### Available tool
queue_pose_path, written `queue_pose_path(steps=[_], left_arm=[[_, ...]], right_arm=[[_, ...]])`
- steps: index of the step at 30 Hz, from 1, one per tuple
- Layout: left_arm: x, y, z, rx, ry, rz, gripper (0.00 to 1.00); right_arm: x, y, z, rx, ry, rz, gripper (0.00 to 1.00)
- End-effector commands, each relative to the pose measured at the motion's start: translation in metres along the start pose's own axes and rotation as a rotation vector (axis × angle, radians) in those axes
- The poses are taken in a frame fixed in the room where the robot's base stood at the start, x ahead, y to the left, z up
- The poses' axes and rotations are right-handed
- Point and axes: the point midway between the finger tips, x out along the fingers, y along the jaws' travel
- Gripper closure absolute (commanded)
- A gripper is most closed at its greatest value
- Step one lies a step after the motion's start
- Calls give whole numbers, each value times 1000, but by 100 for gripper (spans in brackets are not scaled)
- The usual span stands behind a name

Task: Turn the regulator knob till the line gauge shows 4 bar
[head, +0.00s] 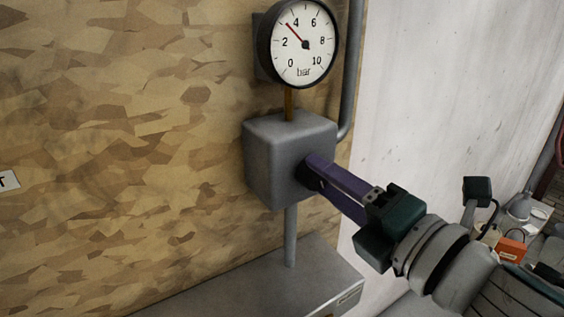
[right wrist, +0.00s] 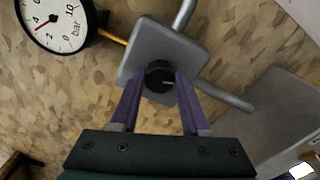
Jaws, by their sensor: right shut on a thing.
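The round line gauge (head: 318,48) has a white face marked 0 to 10 bar. Its red needle points between 2 and 4, nearer the 4. The gauge also shows at the top left of the right wrist view (right wrist: 66,18). The grey regulator box (head: 270,165) is below it. The black regulator knob (right wrist: 158,72) with a pale mark is on the box's front. My right gripper (head: 312,172) has its purple fingers shut on the knob, one on each side. In the head view the fingers mostly hide the knob. My left gripper is not in view.
A brown pipe (head: 289,104) joins gauge and box. Grey pipes run below the box (head: 291,240) and up behind the gauge (head: 353,70). A grey cabinet (head: 250,285) stands below. An orange box (head: 510,249) is at the far right.

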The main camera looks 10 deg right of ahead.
Motion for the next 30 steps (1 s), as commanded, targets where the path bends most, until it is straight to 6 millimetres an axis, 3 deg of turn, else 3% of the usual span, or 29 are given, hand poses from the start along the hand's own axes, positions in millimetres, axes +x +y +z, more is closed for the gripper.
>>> queue_pose_path(steps=[22, 23, 30], left_arm=[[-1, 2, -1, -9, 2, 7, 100], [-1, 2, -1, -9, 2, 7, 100], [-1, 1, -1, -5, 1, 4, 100]], right_arm=[[0, -2, 0, 88, -2, -3, 100], [0, -2, 0, 88, -2, -3, 52], [0, -1, 0, 88, -1, -2, 25]])
